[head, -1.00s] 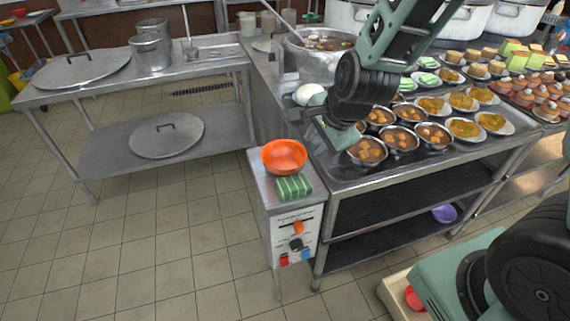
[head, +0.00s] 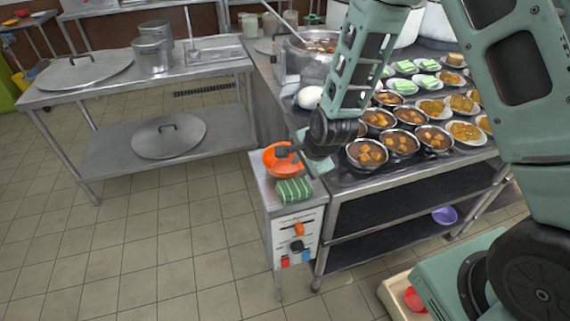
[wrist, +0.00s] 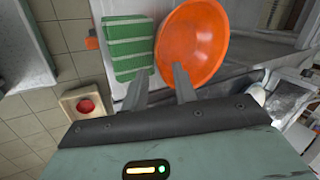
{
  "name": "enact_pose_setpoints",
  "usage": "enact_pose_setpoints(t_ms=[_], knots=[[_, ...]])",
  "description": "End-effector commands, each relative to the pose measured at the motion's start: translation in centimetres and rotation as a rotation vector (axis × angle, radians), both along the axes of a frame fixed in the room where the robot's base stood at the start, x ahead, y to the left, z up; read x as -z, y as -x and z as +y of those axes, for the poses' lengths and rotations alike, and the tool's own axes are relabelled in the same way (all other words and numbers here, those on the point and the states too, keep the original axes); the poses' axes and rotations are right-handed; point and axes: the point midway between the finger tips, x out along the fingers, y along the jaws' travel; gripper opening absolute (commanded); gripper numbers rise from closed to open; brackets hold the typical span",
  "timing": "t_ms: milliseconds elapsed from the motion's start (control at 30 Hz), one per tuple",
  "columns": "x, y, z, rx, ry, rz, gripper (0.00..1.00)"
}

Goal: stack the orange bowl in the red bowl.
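The orange bowl (head: 279,165) stands upright on the small metal side unit beside the counter. My gripper (head: 288,152) is over its right side in the head view and partly covers it. In the wrist view the two fingers of my gripper (wrist: 162,72) are apart, with the near rim of the orange bowl (wrist: 192,45) between and just beyond their tips. I cannot tell whether they touch it. The red bowl (head: 415,298) sits in a beige tray (head: 394,291) at the lower right, partly hidden. It also shows in the wrist view (wrist: 86,106).
A folded green striped cloth (head: 294,190) lies close in front of the orange bowl. Filled metal bowls (head: 367,153) crowd the counter to the right. A white egg-shaped thing (head: 309,97) and a large stockpot (head: 312,60) stand behind. A purple bowl (head: 444,215) is on the lower shelf.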

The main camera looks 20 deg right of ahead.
Motion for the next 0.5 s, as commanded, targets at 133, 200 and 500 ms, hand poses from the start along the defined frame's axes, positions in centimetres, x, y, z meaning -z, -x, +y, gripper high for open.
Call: enact_pose_setpoints(t_ms=[133, 200, 500], knots=[[1.4, -0.7, 0.2, 0.001, 0.001, 0.001, 0.28], [1.7, -0.9, 0.2, 0.001, 0.000, 0.000, 0.28], [1.9, -1.0, 0.2, 0.001, 0.000, -0.001, 0.17]])
